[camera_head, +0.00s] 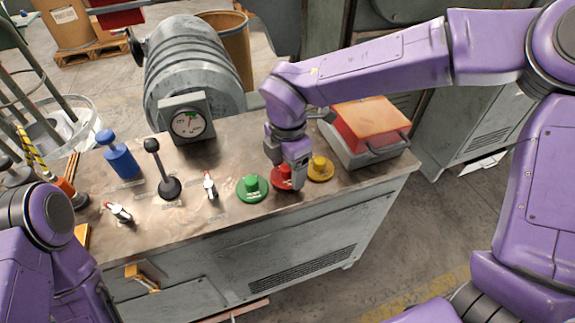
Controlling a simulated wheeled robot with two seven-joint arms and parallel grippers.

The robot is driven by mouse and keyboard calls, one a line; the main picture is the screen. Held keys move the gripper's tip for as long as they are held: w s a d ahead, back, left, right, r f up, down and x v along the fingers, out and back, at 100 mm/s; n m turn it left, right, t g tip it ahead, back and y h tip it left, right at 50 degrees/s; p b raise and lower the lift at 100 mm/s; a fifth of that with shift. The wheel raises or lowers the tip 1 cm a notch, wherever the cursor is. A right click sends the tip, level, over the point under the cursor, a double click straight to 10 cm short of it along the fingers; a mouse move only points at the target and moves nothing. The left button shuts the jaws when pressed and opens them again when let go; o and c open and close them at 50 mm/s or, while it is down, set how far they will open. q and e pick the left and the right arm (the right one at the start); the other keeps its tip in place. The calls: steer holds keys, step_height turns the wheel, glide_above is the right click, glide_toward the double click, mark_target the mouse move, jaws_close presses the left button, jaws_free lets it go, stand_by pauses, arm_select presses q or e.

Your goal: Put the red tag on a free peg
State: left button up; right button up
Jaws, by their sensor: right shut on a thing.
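A round red piece (279,179), which appears to be the red tag, is on the bench top between a round green piece and a round yellow piece. My right gripper (295,184) points down over it, shut, with its fingers at the red piece's middle. The fingers hide that middle and part of the rim, and I cannot tell whether the piece is lifted off the bench. I cannot make out a free peg for certain. My left arm shows at the lower left, but its gripper is out of view.
The green piece (252,188) and yellow piece (320,169) stand close on either side. A black-knobbed lever (160,168), a blue cylinder (121,160) and a dial gauge (187,123) stand left. A red-topped grey box (368,122) stands right. The bench's front edge is near.

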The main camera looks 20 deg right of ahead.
steer(key=shift+f+b, duration=0.3)
steer(key=shift+f, duration=0.05)
steer(key=o, duration=1.1)
step_height(320, 180, up, 10)
steer(key=shift+r, duration=0.15)
step_height(320, 180, up, 13)
steer(key=p, duration=0.9)
steer(key=shift+r+p, duration=0.15)
steer(key=shift+p, duration=0.25)
